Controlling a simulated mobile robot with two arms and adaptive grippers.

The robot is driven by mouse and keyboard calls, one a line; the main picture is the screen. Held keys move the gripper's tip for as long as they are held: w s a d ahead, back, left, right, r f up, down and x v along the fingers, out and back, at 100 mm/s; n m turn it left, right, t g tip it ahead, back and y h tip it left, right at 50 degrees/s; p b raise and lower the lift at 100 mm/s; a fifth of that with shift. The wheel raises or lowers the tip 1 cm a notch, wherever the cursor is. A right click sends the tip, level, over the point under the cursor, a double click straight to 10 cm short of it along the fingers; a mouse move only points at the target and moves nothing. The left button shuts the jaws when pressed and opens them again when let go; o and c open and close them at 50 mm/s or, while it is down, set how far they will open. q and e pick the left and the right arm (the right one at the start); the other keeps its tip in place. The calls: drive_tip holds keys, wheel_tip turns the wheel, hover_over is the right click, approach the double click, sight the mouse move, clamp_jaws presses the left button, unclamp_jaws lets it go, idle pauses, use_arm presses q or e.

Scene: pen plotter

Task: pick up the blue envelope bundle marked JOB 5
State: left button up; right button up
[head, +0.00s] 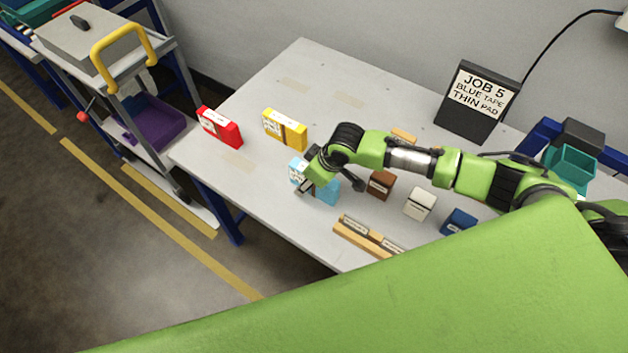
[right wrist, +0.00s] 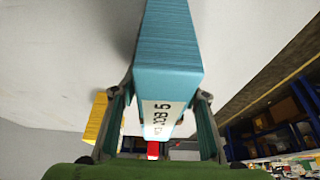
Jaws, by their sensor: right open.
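The light-blue envelope bundle (head: 327,192) stands on the grey table, partly hidden by my right gripper. In the right wrist view its blue side and the white label reading JOB 5 show between the fingers; the bundle (right wrist: 168,65) runs up the picture. My right gripper (head: 312,184) is open, with one finger on each side of the bundle. In the right wrist view the fingers (right wrist: 163,100) flank it closely; I cannot tell whether they touch it. My left gripper is not in view.
A yellow bundle (head: 285,129) and a red bundle (head: 220,127) stand to the left. Brown (head: 381,185), white (head: 420,204) and dark blue (head: 458,222) blocks stand to the right. A wooden holder (head: 362,240) lies near the front edge. A black JOB 5 sign (head: 477,103) stands behind.

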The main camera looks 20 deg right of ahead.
drive_tip(key=shift+f, duration=0.15)
drive_tip(key=c, duration=0.3)
clamp_jaws()
